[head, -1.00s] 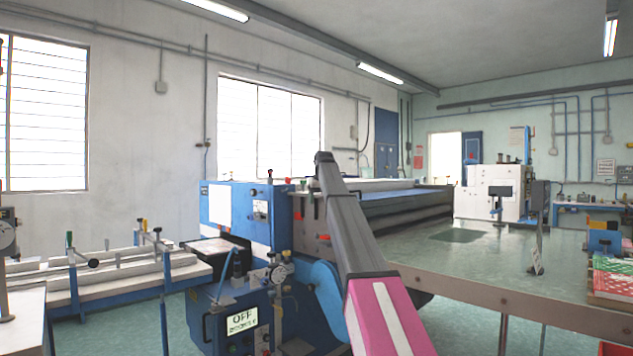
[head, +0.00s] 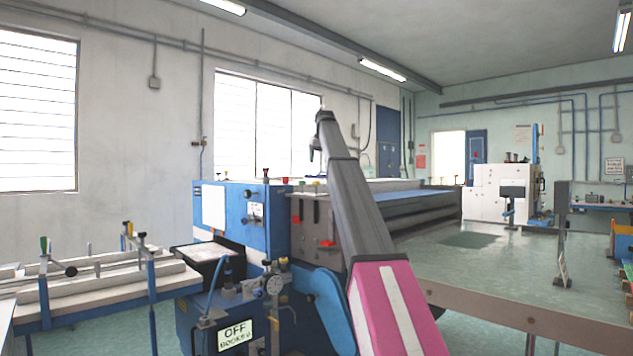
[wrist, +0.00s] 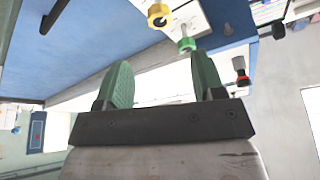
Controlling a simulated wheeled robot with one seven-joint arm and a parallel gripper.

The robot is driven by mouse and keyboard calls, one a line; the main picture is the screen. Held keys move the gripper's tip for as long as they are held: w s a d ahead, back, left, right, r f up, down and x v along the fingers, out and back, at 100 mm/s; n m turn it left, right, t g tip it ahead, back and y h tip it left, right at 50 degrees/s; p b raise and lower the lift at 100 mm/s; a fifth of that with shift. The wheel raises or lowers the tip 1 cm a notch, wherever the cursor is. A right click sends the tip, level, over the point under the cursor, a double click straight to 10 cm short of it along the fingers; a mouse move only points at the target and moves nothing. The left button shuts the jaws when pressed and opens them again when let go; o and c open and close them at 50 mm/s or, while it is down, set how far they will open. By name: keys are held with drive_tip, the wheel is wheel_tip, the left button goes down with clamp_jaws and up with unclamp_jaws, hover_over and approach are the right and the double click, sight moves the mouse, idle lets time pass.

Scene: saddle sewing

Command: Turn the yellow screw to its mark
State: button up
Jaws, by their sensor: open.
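In the wrist view a yellow screw (wrist: 158,16) with a round head and dark centre shows at the top edge, on a pale panel beside a blue surface. My gripper (wrist: 165,82) is open, with two green pads wide apart and nothing between them. The yellow screw is beyond the fingertips, apart from them. No mark for the screw can be made out. In the head view my arm hides most of the gripper, and I cannot pick out the yellow screw for certain.
A green knob (wrist: 187,42) is close to the yellow screw, and a red-and-black knob (wrist: 240,72) is further right. The blue machine (head: 275,220) stands ahead, with an OFF sign (head: 235,335).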

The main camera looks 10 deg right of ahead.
sight(316, 188)
drive_tip(key=x, duration=1)
drive_tip(key=shift+s, duration=0.1)
drive_tip(key=c, duration=0.9)
